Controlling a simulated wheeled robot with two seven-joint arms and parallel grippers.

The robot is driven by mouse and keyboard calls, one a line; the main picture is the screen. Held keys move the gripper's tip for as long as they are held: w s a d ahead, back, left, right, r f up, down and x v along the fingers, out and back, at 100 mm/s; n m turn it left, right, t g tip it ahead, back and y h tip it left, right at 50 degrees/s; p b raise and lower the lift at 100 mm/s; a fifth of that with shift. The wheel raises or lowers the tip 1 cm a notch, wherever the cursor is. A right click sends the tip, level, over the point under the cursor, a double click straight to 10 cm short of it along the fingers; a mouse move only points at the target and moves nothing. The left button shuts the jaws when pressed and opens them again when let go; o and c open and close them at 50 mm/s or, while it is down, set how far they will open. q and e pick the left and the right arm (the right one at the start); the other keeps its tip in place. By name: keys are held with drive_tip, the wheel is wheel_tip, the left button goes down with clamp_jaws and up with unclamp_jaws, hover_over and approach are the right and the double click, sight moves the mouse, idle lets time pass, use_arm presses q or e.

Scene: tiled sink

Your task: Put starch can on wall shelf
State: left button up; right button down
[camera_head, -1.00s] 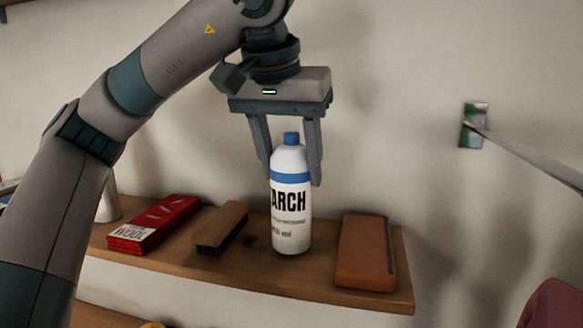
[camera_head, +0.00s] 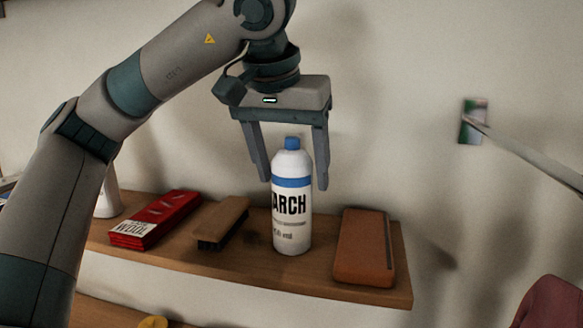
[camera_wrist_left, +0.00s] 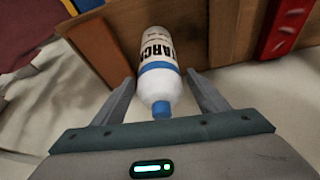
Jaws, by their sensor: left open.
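The starch can (camera_head: 291,210) is a white bottle with a blue cap and blue band. It stands upright on the wooden wall shelf (camera_head: 320,282), between a brush and an orange-brown case. My left gripper (camera_head: 294,180) is open above and around the can's upper part, with a finger on each side and gaps between the fingers and the can. In the left wrist view the can (camera_wrist_left: 158,85) lies between the two open fingers (camera_wrist_left: 160,90). My right gripper is not in view.
A red steel wool box (camera_head: 155,220) and a wooden brush (camera_head: 222,223) lie left of the can. The orange-brown case (camera_head: 364,248) lies at its right, near the shelf's right end.

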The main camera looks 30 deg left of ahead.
use_arm(q)
drive_tip(key=shift+r, duration=0.2)
drive_tip(key=shift+b+v, duration=0.5)
drive_tip(key=shift+v, duration=3.2)
